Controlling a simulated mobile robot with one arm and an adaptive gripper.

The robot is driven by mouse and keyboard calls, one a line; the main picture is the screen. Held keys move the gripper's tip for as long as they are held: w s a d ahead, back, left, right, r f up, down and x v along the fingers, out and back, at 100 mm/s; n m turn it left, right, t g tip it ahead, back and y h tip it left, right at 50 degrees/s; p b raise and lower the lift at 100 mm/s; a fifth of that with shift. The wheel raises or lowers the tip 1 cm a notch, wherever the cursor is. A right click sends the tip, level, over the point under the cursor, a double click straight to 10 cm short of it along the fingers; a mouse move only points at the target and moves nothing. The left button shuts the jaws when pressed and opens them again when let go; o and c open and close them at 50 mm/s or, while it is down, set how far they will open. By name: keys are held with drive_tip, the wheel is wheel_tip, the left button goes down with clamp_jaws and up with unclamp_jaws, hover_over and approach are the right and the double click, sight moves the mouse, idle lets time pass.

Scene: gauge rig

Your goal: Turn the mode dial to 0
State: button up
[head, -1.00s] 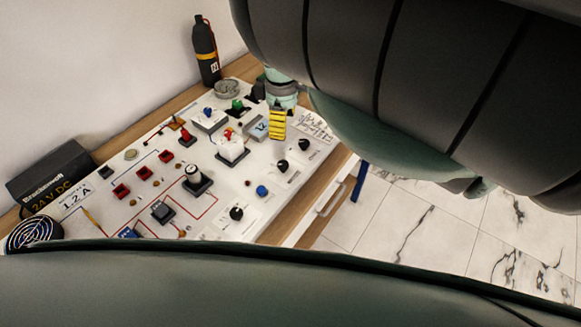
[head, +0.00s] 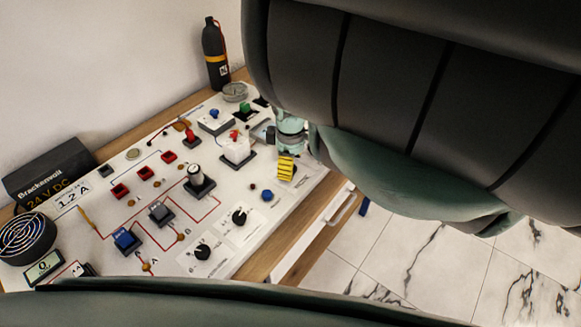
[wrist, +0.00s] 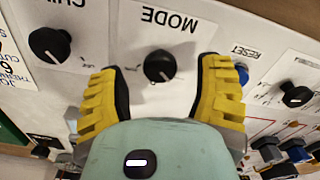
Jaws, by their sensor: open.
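The mode dial (wrist: 160,66) is a round black knob with a small pale mark, under a printed MODE label that appears upside down in the wrist view. My gripper (wrist: 158,78) is open, with one yellow ridged finger on each side of the dial and a gap on both sides. I cannot tell its height over the panel. The dial's scale numbers are not readable. In the head view, my gripper (head: 286,167) is over the panel's front right part, and the mode dial is hidden there behind the gripper and arm.
Another black dial (wrist: 49,44) sits left of the mode dial in the wrist view. A blue RESET button (wrist: 242,73) is just beyond the right finger, with a further black dial (wrist: 297,96) past it. The panel (head: 216,234) carries several switches and knobs.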

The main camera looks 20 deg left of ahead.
drive_tip(key=shift+f, duration=0.7)
drive_tip(key=shift+d, duration=0.1)
clamp_jaws()
